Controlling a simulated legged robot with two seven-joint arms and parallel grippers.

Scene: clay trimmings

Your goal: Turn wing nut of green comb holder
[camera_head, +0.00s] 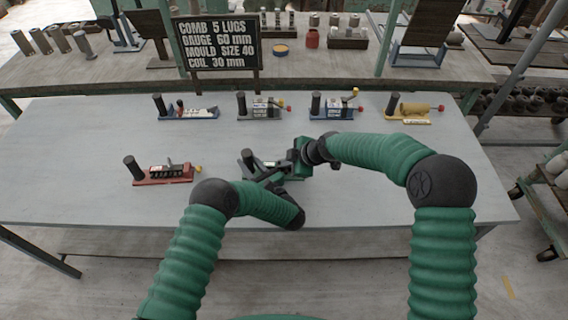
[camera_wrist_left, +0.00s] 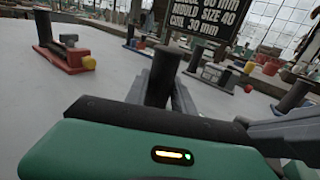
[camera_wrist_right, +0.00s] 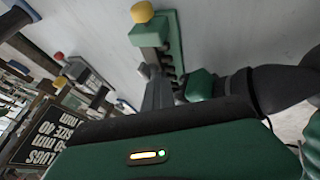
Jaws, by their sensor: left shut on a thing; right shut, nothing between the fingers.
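The green comb holder (camera_wrist_right: 176,42) lies near the middle of the table, mostly hidden behind my arms in the head view. Its toothed comb and yellow knob (camera_wrist_right: 142,12) show in the right wrist view. Its dark upright handle (camera_wrist_left: 160,76) stands between the fingers of my left gripper (camera_head: 256,170), which is shut on it. My right gripper (camera_wrist_right: 158,92) is shut and empty, its tips close beside the comb side of the holder. A small grey piece at those tips may be the wing nut; I cannot tell whether they touch it.
A red holder (camera_head: 163,174) stands to the left. A blue holder (camera_head: 187,113), a grey holder (camera_head: 262,107), another blue holder (camera_head: 334,105) and a yellow holder (camera_head: 413,108) line the back of the table. A dark sign (camera_head: 217,45) stands behind. The table's right side is clear.

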